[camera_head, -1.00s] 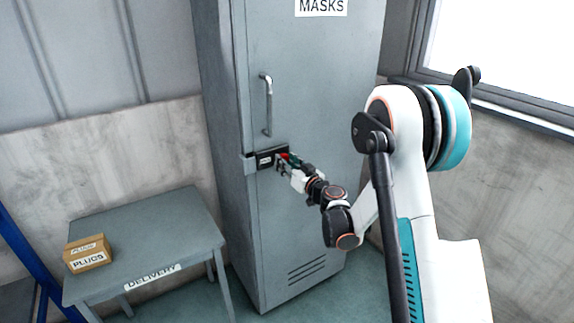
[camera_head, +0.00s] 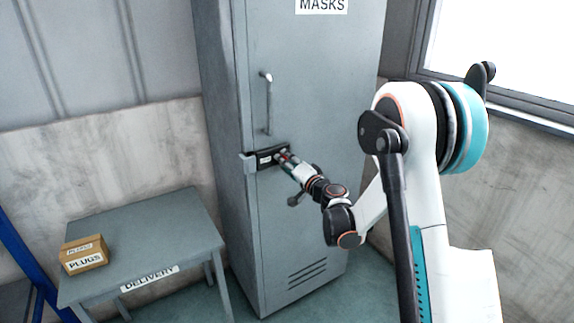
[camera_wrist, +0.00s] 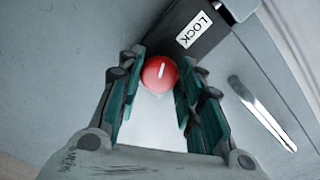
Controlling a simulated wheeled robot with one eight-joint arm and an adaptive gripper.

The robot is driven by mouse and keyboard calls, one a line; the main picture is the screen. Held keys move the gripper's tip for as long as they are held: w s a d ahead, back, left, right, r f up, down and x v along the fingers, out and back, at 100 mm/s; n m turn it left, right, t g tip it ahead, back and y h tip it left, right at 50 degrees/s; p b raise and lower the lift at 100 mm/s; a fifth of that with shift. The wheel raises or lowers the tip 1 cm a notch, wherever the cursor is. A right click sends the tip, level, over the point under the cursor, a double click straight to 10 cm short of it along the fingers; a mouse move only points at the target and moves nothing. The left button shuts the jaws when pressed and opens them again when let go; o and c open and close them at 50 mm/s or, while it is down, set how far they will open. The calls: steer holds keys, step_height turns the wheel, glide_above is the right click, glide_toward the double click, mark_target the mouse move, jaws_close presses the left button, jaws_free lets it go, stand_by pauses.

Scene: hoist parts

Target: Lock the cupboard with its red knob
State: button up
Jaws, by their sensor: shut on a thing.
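The grey cupboard (camera_head: 325,90) stands upright with its door closed against the frame. A black lock plate (camera_head: 266,160) sits below the door handle; its LOCK label shows in the wrist view (camera_wrist: 194,30). The red knob (camera_wrist: 159,73) with a white mark lies between my fingertips in the wrist view. It is mostly hidden by my gripper (camera_head: 284,157) in the head view. My gripper is shut on the knob, one green-padded finger on each side. A pale metal piece (camera_head: 249,164) shows at the plate's left end, by the door edge.
The vertical door handle (camera_head: 268,105) is just above the lock plate. A grey DELIVERY table (camera_head: 150,235) stands to the left with a PLUGS box (camera_head: 84,255) on it. A window (camera_head: 500,40) is at the upper right. The floor before the cupboard looks clear.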

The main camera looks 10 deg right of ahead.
steer(key=m, duration=0.5)
steer(key=shift+b, duration=0.35)
steer(key=shift+m, duration=0.4)
steer(key=o, duration=1)
steer(key=shift+o, duration=0.2)
steer(key=v, duration=1.2)
steer(key=shift+r, duration=0.1)
